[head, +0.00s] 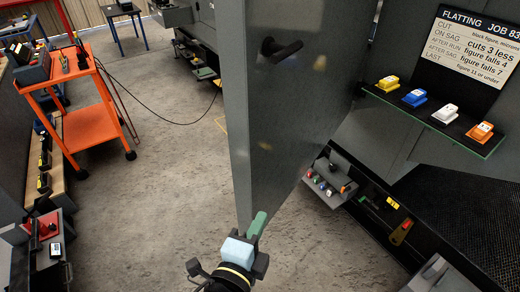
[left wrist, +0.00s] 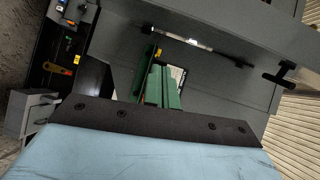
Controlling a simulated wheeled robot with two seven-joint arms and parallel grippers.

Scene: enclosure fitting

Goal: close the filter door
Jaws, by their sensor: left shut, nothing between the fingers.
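A tall grey door (head: 262,120), which I take to be the filter door, stands open in the middle of the head view, swung out from the grey enclosure on the right. Its black handle (head: 280,49) is near the top; a black handle also shows at the right of the left wrist view (left wrist: 286,72). My left gripper (head: 257,223) is low, at the bottom end of the door in the picture. Its green fingers (left wrist: 161,86) are together and hold nothing. I cannot tell whether they touch the door. My right gripper is out of view.
A glass-edged shelf (head: 432,122) on the right carries several coloured blocks under a printed sign (head: 465,47). An open dark bay with small parts lies below it. An orange cart (head: 90,125) stands at the left. The concrete floor (head: 165,190) between cart and door is clear.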

